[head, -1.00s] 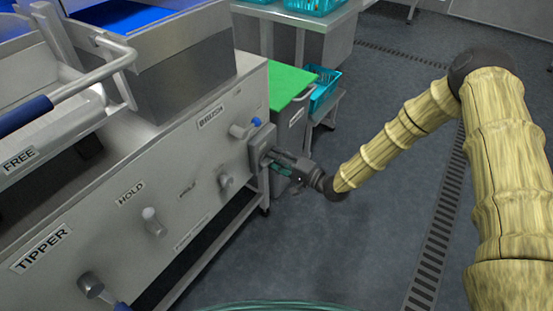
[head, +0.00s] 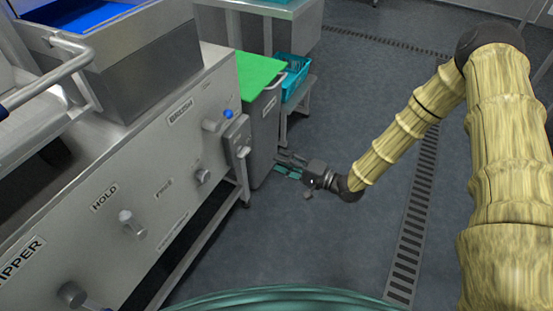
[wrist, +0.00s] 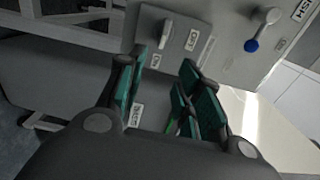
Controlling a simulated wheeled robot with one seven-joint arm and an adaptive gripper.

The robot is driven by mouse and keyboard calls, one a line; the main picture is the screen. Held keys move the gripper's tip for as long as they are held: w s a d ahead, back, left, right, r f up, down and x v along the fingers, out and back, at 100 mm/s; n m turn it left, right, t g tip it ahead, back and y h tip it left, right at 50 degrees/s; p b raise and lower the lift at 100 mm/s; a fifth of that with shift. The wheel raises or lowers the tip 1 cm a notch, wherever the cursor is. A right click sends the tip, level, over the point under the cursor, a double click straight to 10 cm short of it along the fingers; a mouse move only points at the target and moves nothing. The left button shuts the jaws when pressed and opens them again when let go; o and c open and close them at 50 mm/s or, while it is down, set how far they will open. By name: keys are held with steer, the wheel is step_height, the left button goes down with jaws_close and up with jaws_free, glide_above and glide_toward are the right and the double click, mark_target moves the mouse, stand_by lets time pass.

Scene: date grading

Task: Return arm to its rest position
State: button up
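My gripper (head: 290,166) is at the end of my arm, over the floor to the right of the steel machine (head: 150,190). In the wrist view its teal-padded fingers (wrist: 160,100) stand apart with nothing between them. The fingertips point towards the machine's end panel and a small box with a white lever (wrist: 168,40). The same box (head: 236,140) shows in the head view, with a gap between it and my gripper. My arm reaches in from the right, bent at the elbow.
The machine front has several levers, including BRUSH (head: 228,114) with a blue knob and HOLD (head: 125,217). A bin with a green top (head: 250,78) and a teal crate (head: 293,70) stand behind my gripper. Grey floor (head: 270,250) with a drain grate (head: 412,220) is open to the right.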

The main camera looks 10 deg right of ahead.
steer(key=shift+d, duration=0.1)
stand_by(0.4)
steer(key=s+f+n+g+h, duration=0.3)
steer(key=s+f+h, duration=0.5)
steer(key=s+f, duration=0.8)
steer(key=s+d+f+n+g+h, duration=0.1)
steer(key=s+d+n+g+h, duration=0.25)
steer(key=s, duration=0.75)
steer(key=s+d+f+g+h, duration=0.2)
steer(key=s+d+g+h, duration=0.15)
steer(key=s+d, duration=0.5)
step_height(320, 180, up, 27)
steer(key=s+p, duration=0.2)
steer(key=p, duration=2.4)
steer(key=shift+s+a+g+p, duration=0.2)
steer(key=shift+a+g+p, duration=0.1)
steer(key=shift+a+p, duration=0.15)
